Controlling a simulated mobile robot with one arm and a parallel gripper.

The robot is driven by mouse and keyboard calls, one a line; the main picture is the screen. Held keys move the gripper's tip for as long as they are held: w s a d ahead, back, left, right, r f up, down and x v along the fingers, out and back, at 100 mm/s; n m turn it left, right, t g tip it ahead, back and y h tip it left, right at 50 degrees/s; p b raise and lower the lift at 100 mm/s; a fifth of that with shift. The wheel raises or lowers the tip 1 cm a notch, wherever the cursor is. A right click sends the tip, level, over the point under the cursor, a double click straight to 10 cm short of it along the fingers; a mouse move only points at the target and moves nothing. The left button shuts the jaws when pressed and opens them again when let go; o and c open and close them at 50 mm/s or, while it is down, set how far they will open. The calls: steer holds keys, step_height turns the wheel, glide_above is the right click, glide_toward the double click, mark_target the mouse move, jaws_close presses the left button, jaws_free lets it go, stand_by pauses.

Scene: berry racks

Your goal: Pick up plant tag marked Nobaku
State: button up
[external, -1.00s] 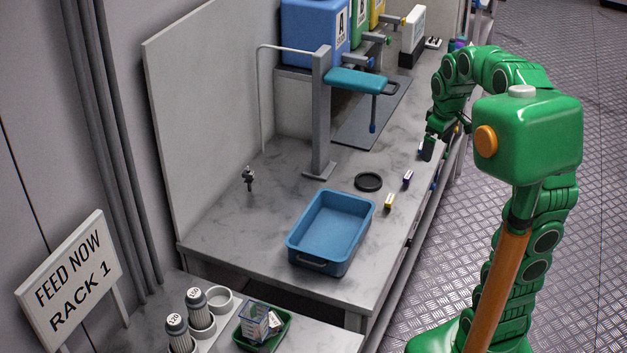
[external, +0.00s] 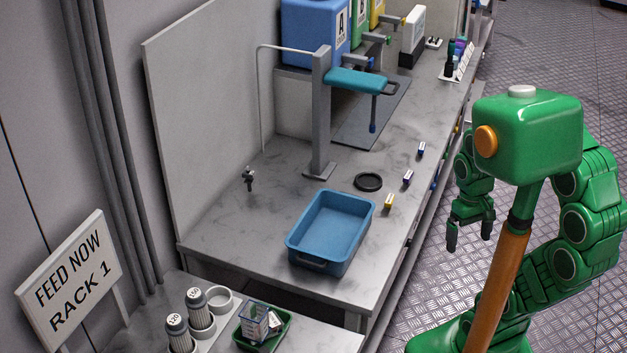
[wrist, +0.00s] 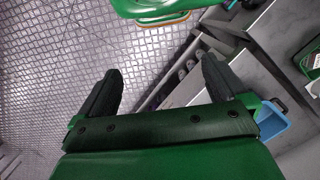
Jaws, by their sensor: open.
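No tag can be read as Nobaku in either view. A green tray (external: 284,336) at the bottom of the external view holds a clear box (external: 254,320) with white labelled pieces; their writing is too small to read. A green tray with a white label (wrist: 310,60) also shows at the right edge of the wrist view. My gripper (external: 469,234) is open and empty, pointing down over the floor to the right of the bench. Its two dark fingers are spread apart in the wrist view (wrist: 160,70).
A blue tub (external: 331,264) stands on the grey bench (external: 240,240), with a black ring (external: 368,182) and small coloured blocks (external: 389,201) beyond it. White-capped bottles (external: 200,310) stand left of the green tray. The floor (external: 420,310) beside the bench is clear.

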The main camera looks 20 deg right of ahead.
steer(key=shift+s+f, duration=0.1)
steer(key=shift+s, duration=0.2)
steer(key=shift+c, duration=1.4)
